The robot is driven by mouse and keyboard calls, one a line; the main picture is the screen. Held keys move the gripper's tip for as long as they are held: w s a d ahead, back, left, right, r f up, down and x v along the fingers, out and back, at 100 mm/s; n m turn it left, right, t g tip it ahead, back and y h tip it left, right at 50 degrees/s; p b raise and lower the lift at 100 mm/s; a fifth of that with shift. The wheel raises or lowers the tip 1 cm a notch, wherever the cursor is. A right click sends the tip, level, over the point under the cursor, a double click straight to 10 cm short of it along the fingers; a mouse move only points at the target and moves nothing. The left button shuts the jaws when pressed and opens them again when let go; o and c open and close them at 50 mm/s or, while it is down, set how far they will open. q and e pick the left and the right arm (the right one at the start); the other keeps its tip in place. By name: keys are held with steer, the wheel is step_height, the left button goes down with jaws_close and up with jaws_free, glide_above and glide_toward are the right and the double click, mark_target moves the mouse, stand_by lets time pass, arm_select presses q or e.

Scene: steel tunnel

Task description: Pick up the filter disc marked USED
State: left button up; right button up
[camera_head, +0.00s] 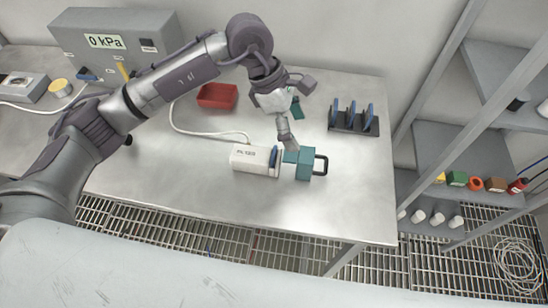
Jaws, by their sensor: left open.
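My left gripper (289,143) is open and points down just above the filter housing, near the joint of its two parts. The housing has a white labelled body (250,158) and a teal end part (305,165) with a black handle. A blue disc (274,161) shows on edge at the right end of the white body. Whether the gripper touches it I cannot tell. Three more blue discs (352,115) stand in a dark rack (354,129) at the right back. No USED mark is readable on any disc. My right gripper is out of view.
A red tray (217,96) lies behind the arm. A teal piece (296,107) is partly hidden by the gripper. A grey box reading 0 kPa (115,45) stands at the back left. A white hose (190,131) reaches the housing. The bench front right (345,213) is clear.

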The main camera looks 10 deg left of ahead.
arm_select(q)
steer(key=w+a+y, duration=0.3)
steer(key=a+y, duration=0.1)
steer(key=a, duration=0.3)
steer(key=p, duration=0.3)
glide_above(274, 153)
steer(key=a, duration=0.1)
steer(key=shift+t, duration=0.4)
step_height(274, 153, down, 8)
steer(key=shift+w+r, duration=0.1)
steer(key=shift+w, duration=0.05)
steer(key=shift+f, duration=0.4)
steer(key=f+p, duration=0.2)
steer(key=f, duration=0.1)
steer(key=shift+d+f, duration=0.3)
steer(key=shift+d, duration=0.1)
steer(key=shift+f, duration=0.55)
steer(key=c, duration=1)
